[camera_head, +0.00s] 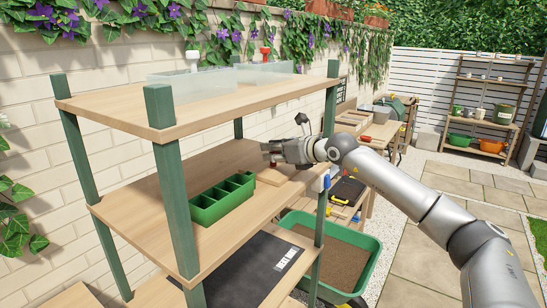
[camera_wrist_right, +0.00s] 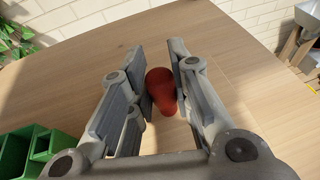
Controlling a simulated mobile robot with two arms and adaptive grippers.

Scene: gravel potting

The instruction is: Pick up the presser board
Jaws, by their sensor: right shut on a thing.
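The presser board (camera_head: 270,176) is a pale wooden piece on the middle shelf, beneath my right gripper, and the gripper partly hides it. A red rounded knob (camera_wrist_right: 161,92), its handle, shows in the right wrist view. My right gripper (camera_head: 268,153) reaches in from the right over the shelf. In the right wrist view its fingers (camera_wrist_right: 157,62) are on both sides of the knob, shut on it. The frames do not clearly show whether the board is off the shelf. My left gripper is not in view.
A green divided tray (camera_head: 222,199) stands on the same shelf, left of the gripper. A green shelf post (camera_head: 323,200) stands close right. The upper shelf (camera_head: 190,103) hangs above with clear bins. A green tub of soil (camera_head: 345,262) stands below right.

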